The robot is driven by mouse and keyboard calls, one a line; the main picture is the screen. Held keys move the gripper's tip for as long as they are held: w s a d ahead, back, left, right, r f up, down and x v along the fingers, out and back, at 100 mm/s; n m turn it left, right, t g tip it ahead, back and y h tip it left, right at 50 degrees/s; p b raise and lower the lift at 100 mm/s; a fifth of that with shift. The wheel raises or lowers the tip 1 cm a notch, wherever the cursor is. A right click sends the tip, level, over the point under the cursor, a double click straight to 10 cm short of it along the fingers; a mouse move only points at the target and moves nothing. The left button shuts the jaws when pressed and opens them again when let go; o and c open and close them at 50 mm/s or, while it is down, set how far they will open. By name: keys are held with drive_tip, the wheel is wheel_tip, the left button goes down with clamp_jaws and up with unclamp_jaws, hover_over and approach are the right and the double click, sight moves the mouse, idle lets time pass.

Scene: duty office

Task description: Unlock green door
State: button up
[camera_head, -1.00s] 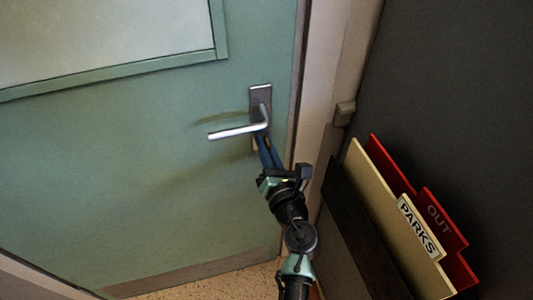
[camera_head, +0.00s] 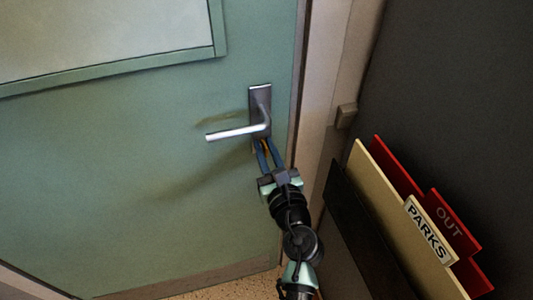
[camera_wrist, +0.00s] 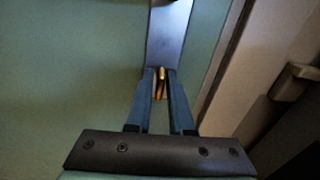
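The green door (camera_head: 120,170) fills the left and middle of the head view and looks closed. Its silver lever handle (camera_head: 237,132) points left from a grey plate (camera_head: 260,97), which also shows in the wrist view (camera_wrist: 168,35). A thin golden piece, which looks like a key (camera_wrist: 161,84), is at the plate's lower end. My gripper (camera_head: 264,143) is just below the lever. In the wrist view its two blue fingers (camera_wrist: 161,72) stand on either side of the golden piece. I cannot tell whether both press on it. The keyhole is hidden.
The door frame (camera_head: 318,110) is close on the right, with a small beige block (camera_head: 346,115) on it. A dark wall (camera_head: 460,90) holds red and cream folders (camera_head: 415,215) at the lower right, near my arm. The door surface to the left is clear.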

drive_tip(key=shift+o, duration=1.3)
drive_tip(key=p+v, duration=0.1)
drive_tip(key=v, duration=0.8)
